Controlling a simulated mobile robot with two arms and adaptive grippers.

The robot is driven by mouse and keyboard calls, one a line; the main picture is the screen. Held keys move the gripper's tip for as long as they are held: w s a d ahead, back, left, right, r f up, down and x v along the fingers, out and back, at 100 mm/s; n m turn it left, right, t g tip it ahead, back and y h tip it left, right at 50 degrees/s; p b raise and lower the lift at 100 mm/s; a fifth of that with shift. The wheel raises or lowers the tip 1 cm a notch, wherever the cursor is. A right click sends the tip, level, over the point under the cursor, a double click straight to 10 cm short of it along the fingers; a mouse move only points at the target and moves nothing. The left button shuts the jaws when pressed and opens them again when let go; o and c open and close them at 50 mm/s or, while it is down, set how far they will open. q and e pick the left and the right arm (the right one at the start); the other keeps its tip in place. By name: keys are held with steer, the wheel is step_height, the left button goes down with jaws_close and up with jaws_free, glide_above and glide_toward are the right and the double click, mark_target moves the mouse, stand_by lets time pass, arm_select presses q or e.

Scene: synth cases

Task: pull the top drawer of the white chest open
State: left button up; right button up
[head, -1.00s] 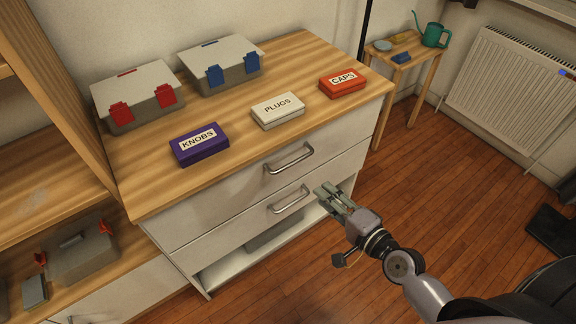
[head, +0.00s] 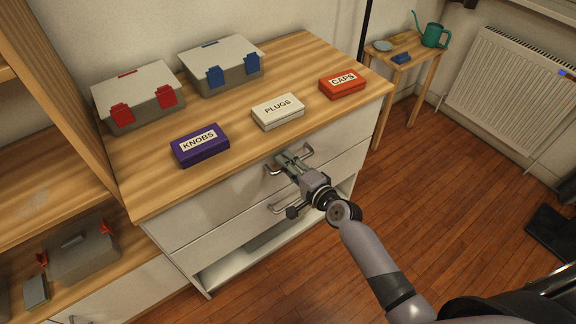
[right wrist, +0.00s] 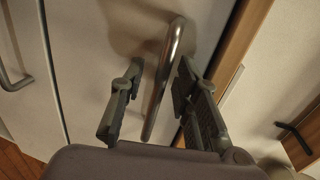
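The white chest (head: 345,160) has a wooden top. Its top drawer (head: 205,212) is shut, with a curved metal handle (head: 307,151) on its front. My right gripper (head: 287,160) is at this handle and covers its middle in the head view. In the right wrist view, the open fingers of my right gripper (right wrist: 158,98) stand on either side of the handle (right wrist: 168,72), with gaps showing between finger and bar. The second drawer's handle (right wrist: 12,80) is at the left there. My left gripper is not in view.
On the chest top (head: 235,140) stand a purple KNOBS box (head: 200,153), a white PLUGS box (head: 278,118), a red CAPS box (head: 342,88) and two grey cases. An open compartment (head: 215,272) lies below the drawers.

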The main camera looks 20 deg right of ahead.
jaws_close()
stand_by(0.4)
stand_by(0.5)
